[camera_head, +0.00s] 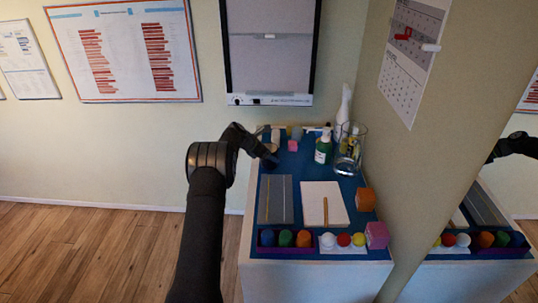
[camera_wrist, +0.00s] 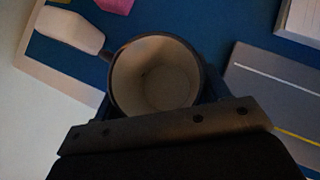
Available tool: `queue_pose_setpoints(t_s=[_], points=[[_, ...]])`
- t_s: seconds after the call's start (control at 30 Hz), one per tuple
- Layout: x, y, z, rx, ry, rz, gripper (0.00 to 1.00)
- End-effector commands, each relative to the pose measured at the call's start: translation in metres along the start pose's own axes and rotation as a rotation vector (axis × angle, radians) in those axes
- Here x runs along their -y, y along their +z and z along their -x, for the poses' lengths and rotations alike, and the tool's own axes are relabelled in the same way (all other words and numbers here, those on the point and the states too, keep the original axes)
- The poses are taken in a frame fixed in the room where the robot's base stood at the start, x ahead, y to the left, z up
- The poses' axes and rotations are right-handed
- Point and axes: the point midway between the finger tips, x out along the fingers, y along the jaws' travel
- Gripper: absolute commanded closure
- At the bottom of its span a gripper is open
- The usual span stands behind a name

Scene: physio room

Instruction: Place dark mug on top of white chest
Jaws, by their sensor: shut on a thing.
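The dark mug (camera_wrist: 155,75) is upright in the wrist view, with a pale, empty inside and its handle at the upper left. My gripper (camera_wrist: 157,98) is shut on it, with a finger at each side of its body. In the head view my gripper (camera_head: 270,158) is over the back left part of the white chest (camera_head: 310,278), and the mug is hard to make out there. The chest has a blue top and white sides. I cannot tell whether the mug's base touches the blue top.
Around the mug are a white object (camera_wrist: 68,30), a small pink block (camera_head: 293,145) and a grey folder (camera_head: 284,188). A green bottle (camera_head: 322,150) and a glass jar (camera_head: 347,160) stand right. A notebook (camera_head: 318,192), an orange block (camera_head: 365,200) and a pink cube (camera_head: 377,235) are nearer.

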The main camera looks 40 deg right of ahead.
Motion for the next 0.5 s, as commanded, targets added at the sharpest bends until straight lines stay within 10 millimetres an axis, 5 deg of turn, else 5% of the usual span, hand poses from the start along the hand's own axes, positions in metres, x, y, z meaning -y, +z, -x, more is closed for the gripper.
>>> queue_pose_setpoints(t_s=[0.03,0.07,0.17,0.5], points=[[-0.0002,-0.0008,-0.001,0.001,0.0,0.0,0.68],[0.0,-0.0016,-0.0017,0.0,0.0,0.001,0.3],[0.0,-0.0014,-0.0014,0.0,0.0,0.0,0.1],[0.0,0.0009,0.0008,0.0,0.0,0.0,0.1]])
